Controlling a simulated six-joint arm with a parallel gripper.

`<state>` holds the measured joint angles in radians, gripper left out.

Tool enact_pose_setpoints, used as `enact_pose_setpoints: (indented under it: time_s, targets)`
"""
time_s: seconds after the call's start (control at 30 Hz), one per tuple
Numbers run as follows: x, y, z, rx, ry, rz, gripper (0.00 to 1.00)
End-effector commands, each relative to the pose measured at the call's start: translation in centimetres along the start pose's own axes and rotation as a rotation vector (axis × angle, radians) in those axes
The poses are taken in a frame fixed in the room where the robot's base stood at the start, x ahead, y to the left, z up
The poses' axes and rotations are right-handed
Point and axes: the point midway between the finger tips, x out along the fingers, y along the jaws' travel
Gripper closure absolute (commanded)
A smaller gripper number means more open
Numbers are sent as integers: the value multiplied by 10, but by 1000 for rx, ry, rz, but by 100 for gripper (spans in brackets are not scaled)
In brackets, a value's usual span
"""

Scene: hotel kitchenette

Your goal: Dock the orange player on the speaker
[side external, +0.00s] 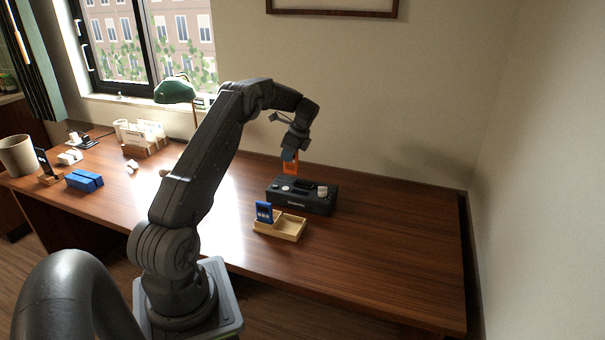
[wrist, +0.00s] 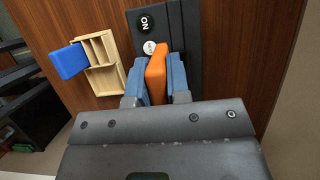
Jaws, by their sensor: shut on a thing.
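The orange player (side external: 290,167) is held upright between the fingers of my gripper (side external: 291,157), above the left part of the speaker. In the wrist view the orange player (wrist: 156,75) sits between the two blue finger pads of my gripper (wrist: 158,85), which is shut on it. The black speaker (side external: 302,205) lies on the desk below, with pale knobs on its top. In the wrist view the speaker (wrist: 183,20) shows behind the player, with a black button marked "ON" and a white button.
A wooden tray (side external: 291,229) stands in front of the speaker with a blue player (side external: 264,212) upright in it. A blue block (side external: 84,181), a letter holder (side external: 147,146) and a green lamp (side external: 175,91) are farther left. The desk's right part is clear.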

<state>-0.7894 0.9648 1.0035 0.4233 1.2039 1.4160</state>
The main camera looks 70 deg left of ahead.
Motion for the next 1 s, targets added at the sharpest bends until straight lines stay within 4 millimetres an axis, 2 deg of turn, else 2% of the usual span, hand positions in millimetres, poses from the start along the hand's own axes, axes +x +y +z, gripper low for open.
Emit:
enact_pose_setpoints:
  time_s: [0.03, 0.1, 0.27, 0.43, 0.7, 1.0]
  targets:
    - [3, -6, -14, 3, 0, -1, 100]
    - [6, -12, -27, 2, 0, 0, 100]
    - [10, -21, -44, -1, 1, 0, 100]
    - [14, -22, -50, -1, 0, 1, 100]
    - [46, -22, -62, -1, 0, 0, 100]
    - [48, -22, -63, -2, 0, -1, 100]
